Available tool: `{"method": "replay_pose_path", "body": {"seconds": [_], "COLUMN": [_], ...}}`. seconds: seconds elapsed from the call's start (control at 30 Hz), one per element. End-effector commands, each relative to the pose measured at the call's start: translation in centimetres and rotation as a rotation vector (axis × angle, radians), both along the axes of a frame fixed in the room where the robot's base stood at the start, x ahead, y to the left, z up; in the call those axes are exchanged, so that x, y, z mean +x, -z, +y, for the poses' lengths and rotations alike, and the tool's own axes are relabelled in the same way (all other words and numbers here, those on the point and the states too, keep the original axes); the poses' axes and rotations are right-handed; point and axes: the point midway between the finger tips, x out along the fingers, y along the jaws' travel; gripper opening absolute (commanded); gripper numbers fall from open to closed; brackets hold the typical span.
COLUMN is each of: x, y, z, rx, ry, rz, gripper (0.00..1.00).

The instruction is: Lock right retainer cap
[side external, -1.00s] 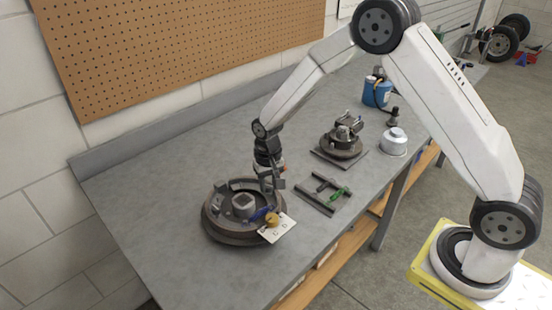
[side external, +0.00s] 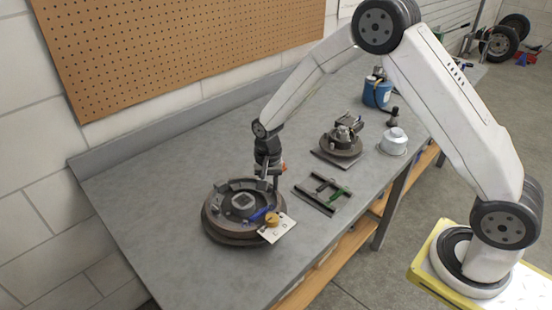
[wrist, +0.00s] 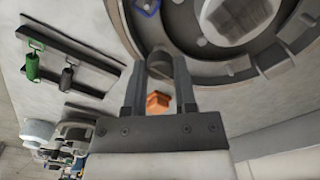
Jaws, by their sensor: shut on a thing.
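The round brake drum assembly (side external: 222,230) lies flat on the bench, with a square-topped hub (side external: 243,201) in its middle. In the wrist view its dark curved rim (wrist: 216,75) fills the upper right. My gripper (wrist: 159,68) points at the rim from the near side and is shut on a small rounded grey cap (wrist: 157,65), which I take to be the right retainer cap. The fingers partly hide its sides. An orange hexagonal piece (wrist: 158,102) shows between the fingers, closer to the palm. In the side view my gripper (side external: 268,186) is down at the drum's far right edge.
A tray of rails and springs (side external: 322,193) lies right of the drum. A blue part (side external: 262,213) and a brass knob on a white card (side external: 279,228) sit at the drum's front right. A fixture (side external: 341,142), white pot (side external: 392,142) and blue can (side external: 377,92) stand farther back. The left bench is clear.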

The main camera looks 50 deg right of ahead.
Motion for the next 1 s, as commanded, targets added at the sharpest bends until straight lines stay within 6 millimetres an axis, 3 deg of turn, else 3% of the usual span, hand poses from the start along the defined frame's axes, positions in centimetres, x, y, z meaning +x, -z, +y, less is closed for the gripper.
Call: {"method": "replay_pose_path", "body": {"seconds": [0.07,0.1,0.2,0.67,1.0], "x": [-0.1,-0.1,0.0,0.0,0.0], "y": [0.0,0.0,0.0,-0.4,-3.7], "z": [0.0,0.0,0.0,0.0,0.0], "rx": [0.001,0.001,0.001,0.000,0.001], "ry": [-0.001,-0.001,-0.001,-0.002,-0.002], "rz": [0.002,0.002,0.002,0.000,-0.002], "gripper": [0.00,0.38,0.70,0.70,0.70]}}
